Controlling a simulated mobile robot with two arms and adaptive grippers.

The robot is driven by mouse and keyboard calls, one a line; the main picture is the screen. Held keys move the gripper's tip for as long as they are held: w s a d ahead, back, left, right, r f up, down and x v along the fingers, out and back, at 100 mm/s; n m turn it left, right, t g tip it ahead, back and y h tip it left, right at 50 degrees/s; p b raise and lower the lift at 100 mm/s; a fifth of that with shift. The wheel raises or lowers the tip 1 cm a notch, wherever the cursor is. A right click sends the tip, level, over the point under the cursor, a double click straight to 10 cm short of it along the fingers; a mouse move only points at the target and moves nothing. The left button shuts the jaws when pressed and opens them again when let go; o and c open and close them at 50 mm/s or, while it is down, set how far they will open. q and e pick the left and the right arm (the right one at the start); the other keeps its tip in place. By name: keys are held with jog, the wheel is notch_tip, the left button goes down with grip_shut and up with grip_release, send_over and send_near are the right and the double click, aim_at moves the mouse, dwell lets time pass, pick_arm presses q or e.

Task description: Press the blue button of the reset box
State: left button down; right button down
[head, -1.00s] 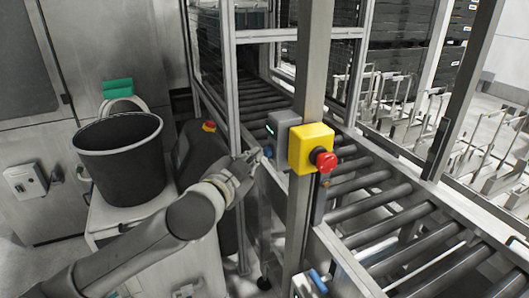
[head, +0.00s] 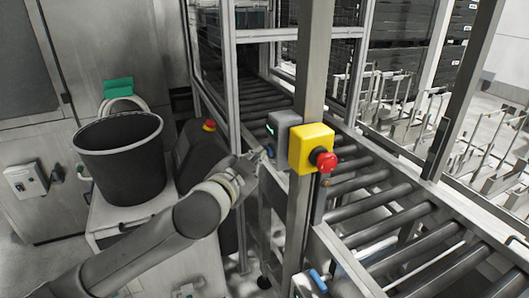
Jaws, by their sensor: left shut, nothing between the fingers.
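A grey box (head: 283,126) with a small green light on its left face is mounted on the metal post, beside the yellow box. It looks like the reset box. A small bluish spot (head: 269,151) shows just below it, close to my fingertips; I cannot tell whether it is the blue button. My left gripper (head: 255,160) is shut and empty, just below and left of the grey box. Whether it touches anything cannot be seen. My right gripper is not in view.
A yellow box (head: 308,144) with a red mushroom button (head: 324,161) sits on the post, right of the grey box. A roller conveyor (head: 385,205) runs behind it. A dark bucket (head: 120,165) stands at the left. Metal frame posts stand close to my left gripper.

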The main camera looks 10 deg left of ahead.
pick_arm(q)
jog(key=shift+a, duration=0.1)
jog(key=shift+s+a, duration=0.55)
jog(key=shift+a, duration=0.05)
jog(key=shift+a, duration=0.1)
jog(key=s+a, duration=0.1)
jog(key=a, duration=0.1)
jog(key=s+a, duration=0.1)
jog(key=a, duration=0.1)
jog(key=shift+s, duration=0.4)
dwell(0.4)
